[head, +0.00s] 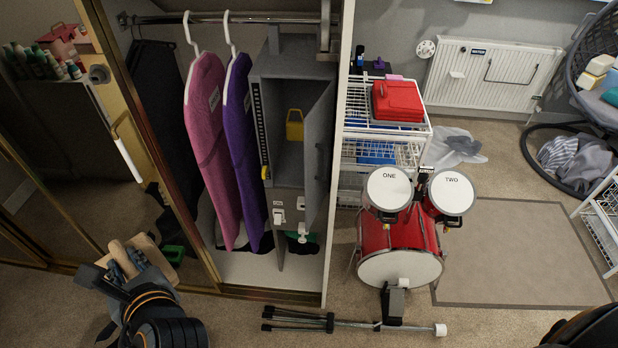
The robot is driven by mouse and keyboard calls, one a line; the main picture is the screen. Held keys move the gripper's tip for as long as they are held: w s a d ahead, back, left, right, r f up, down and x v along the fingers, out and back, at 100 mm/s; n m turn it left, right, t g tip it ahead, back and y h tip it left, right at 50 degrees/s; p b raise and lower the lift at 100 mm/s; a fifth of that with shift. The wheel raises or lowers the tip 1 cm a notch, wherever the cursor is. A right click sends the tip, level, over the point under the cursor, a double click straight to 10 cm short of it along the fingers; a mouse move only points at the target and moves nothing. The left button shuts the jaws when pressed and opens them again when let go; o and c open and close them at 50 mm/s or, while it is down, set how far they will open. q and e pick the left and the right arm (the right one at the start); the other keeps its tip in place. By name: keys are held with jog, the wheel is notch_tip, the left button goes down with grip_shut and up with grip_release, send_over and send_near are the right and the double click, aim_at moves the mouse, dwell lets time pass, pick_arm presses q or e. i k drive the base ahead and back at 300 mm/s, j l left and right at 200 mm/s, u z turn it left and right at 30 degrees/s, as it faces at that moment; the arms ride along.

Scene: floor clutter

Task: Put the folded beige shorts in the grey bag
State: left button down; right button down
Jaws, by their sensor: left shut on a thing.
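My left gripper (122,268) is at the lower left, in front of the open wardrobe. It is shut on a flat beige thing (152,256), which looks like the folded beige shorts. The dark fingers hide part of it, and it is held clear of the drums and rack. I cannot clearly make out the grey bag. A grey and striped soft heap (590,163) lies under the hanging chair at the right. A pale, crumpled bag-like thing (455,148) lies on the carpet below the radiator. My right gripper is not in view.
A red toy drum kit (400,240) stands mid-floor, with a dark folded stand (300,320) in front. A white wire rack (384,150) is behind it. Pink (203,140) and purple (240,150) garments hang in the wardrobe. A flat beige mat (525,250) lies clear at the right.

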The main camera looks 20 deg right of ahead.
aim_at(300, 169)
jog(key=z, duration=0.45)
jog(key=k+z, duration=0.15)
jog(key=z, duration=0.7)
jog(key=i+j+z, duration=0.1)
jog(key=j, duration=0.35)
jog(key=i+j+z, duration=0.1)
jog(key=j, duration=0.35)
jog(key=j+z, duration=0.1)
jog(key=j, duration=0.35)
jog(key=i, duration=0.6)
